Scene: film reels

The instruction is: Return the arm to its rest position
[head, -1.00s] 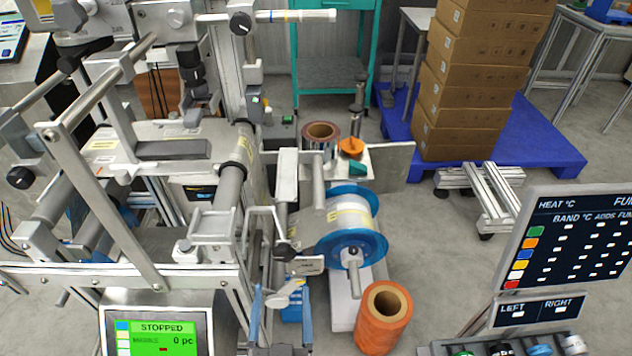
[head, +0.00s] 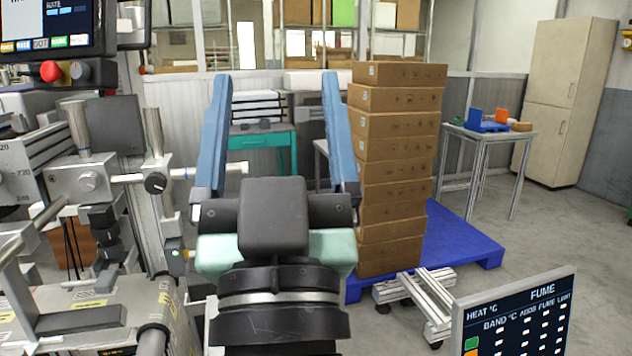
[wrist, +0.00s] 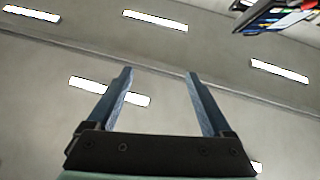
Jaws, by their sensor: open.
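My gripper (head: 275,95) stands upright in the middle of the head view, with its two blue fingers pointing up and spread wide apart. Nothing is between them. In the wrist view the gripper (wrist: 157,85) is also open and empty, against a grey ceiling with bright lights. The dark wrist and the pale green part of my arm show below the fingers in the head view.
The machine (head: 85,185) with its rollers and knobs stands at left. A stack of brown boxes (head: 395,155) sits on a blue pallet (head: 450,238) right of my gripper. Open floor (head: 560,240) lies at right.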

